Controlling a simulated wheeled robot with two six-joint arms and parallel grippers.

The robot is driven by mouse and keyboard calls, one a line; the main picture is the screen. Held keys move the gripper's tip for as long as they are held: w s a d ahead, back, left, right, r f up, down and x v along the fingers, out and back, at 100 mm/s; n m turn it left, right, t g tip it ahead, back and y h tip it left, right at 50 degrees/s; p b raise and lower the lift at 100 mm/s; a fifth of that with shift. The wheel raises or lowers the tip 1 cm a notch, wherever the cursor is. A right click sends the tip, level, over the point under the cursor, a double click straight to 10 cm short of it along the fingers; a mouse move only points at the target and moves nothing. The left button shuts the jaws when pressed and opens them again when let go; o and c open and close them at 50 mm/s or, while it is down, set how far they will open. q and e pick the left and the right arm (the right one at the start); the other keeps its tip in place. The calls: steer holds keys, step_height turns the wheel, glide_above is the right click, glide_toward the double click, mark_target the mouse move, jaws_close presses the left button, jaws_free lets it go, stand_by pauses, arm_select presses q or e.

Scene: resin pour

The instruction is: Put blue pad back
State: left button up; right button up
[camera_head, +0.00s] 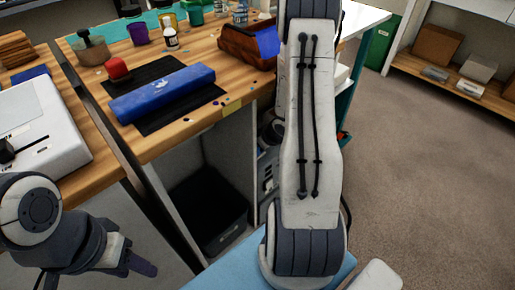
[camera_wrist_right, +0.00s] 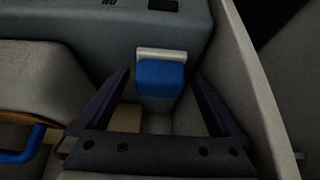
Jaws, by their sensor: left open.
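In the right wrist view, a small blue block with a pale top edge (camera_wrist_right: 161,76), which looks like the blue pad, shows between and just ahead of the fingertips of my right gripper (camera_wrist_right: 160,82). The fingers are spread, with a gap on each side of the block. In the head view, my right arm reaches away up the middle and its gripper is out of sight. My left gripper (camera_head: 141,264) is low at the left, open and empty, clear of the benches. A blue piece (camera_head: 267,41) also shows in the brown bin (camera_head: 235,42); I cannot tell if it is the same thing.
A long blue roll (camera_head: 163,93) lies on a black mat (camera_head: 200,101) on the wooden bench, near a red-topped item (camera_head: 118,70). Cups and bottles stand behind. A white machine (camera_head: 40,128) is at the left. A dark bin (camera_head: 207,213) stands below the bench. Floor at right is clear.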

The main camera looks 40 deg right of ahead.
steer(key=shift+r, duration=0.2)
steer(key=p+v, duration=0.6)
steer(key=v, duration=0.6)
